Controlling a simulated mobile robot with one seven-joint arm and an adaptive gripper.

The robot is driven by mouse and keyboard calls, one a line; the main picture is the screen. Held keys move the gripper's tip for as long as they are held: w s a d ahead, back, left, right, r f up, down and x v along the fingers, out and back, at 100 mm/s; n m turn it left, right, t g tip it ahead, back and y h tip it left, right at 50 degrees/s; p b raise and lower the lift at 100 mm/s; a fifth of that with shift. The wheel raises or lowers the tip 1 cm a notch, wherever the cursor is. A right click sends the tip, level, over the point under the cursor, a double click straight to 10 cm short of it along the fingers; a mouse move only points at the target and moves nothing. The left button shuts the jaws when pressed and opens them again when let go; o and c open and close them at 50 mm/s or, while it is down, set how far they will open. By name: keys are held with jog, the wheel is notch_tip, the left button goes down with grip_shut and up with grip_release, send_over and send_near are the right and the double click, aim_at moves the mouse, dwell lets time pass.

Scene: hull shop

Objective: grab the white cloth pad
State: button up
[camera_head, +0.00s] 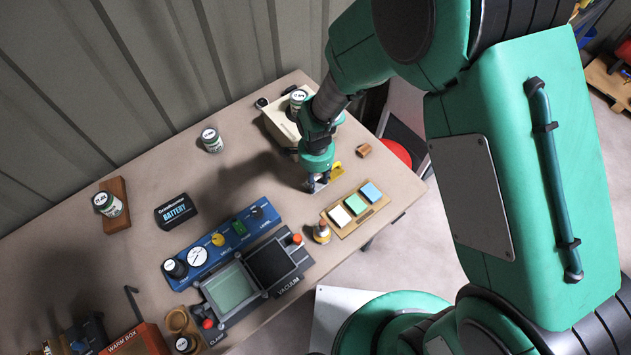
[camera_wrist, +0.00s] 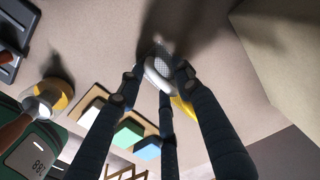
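A square white pad (camera_head: 339,216) lies on a small wooden tray (camera_head: 373,214), in a row with a green pad (camera_head: 354,203) and a blue pad (camera_head: 371,191). The wrist view shows the white pad (camera_wrist: 94,111) left of my fingers. My gripper (camera_head: 317,184) points down, low over the table, up and left of the tray. In the wrist view its dark fingers (camera_wrist: 158,78) surround a pale rounded thing (camera_wrist: 157,82) with a grey checked part. I cannot tell what this is or whether the fingers grip it.
A yellow thing (camera_head: 337,171) lies close to my gripper. A pale box (camera_head: 281,124) stands behind it. A blue control panel (camera_head: 221,242) and a vacuum clamp (camera_head: 275,264) lie further left. The table's right end is mostly bare.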

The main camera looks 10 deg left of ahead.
aim_at(316, 179)
grip_shut()
dwell(0.3)
jog(key=shift+r+p, duration=0.85)
jog(key=shift+r, duration=4.15)
